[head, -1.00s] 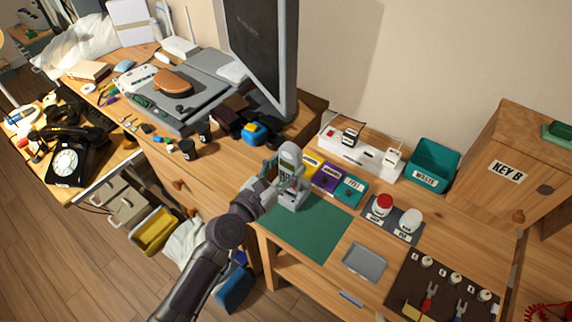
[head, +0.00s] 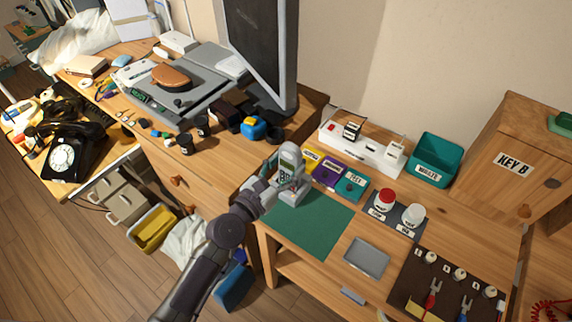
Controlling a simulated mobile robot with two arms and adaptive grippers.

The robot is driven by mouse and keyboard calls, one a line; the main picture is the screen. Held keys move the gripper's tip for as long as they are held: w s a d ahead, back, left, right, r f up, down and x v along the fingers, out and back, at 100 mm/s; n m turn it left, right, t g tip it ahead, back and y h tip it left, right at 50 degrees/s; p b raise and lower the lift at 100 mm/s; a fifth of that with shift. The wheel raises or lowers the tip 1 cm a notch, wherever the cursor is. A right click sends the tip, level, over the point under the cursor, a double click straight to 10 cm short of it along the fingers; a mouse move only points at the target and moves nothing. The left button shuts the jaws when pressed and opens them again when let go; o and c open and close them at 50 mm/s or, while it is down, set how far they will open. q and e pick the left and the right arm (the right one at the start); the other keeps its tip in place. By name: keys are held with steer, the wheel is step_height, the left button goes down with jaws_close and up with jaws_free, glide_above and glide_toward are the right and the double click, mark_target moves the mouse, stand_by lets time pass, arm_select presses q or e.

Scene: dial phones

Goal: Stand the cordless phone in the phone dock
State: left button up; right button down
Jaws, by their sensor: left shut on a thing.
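The cordless phone (head: 287,163) is light grey with a small screen and keypad, and it is upright. My left gripper (head: 279,181) is shut on it from the left side. The grey phone dock (head: 293,197) is directly below the phone, at the back edge of the green mat (head: 310,225). The phone's lower end is at the dock, but I cannot tell whether it is fully seated. The gripper hides part of the phone's left side. My right gripper is not in view.
Yellow, purple and teal labelled boxes (head: 327,172) stand close behind the dock on the right. A white power strip (head: 362,152), a teal bin (head: 436,160) and a grey tray (head: 367,257) are further right. The front of the green mat is clear.

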arm_select(q)
steer(key=o, duration=1.4)
steer(key=shift+s+f, duration=0.1)
steer(key=shift+s+a, duration=0.25)
steer(key=v, duration=1.1)
steer(key=shift+s, duration=0.1)
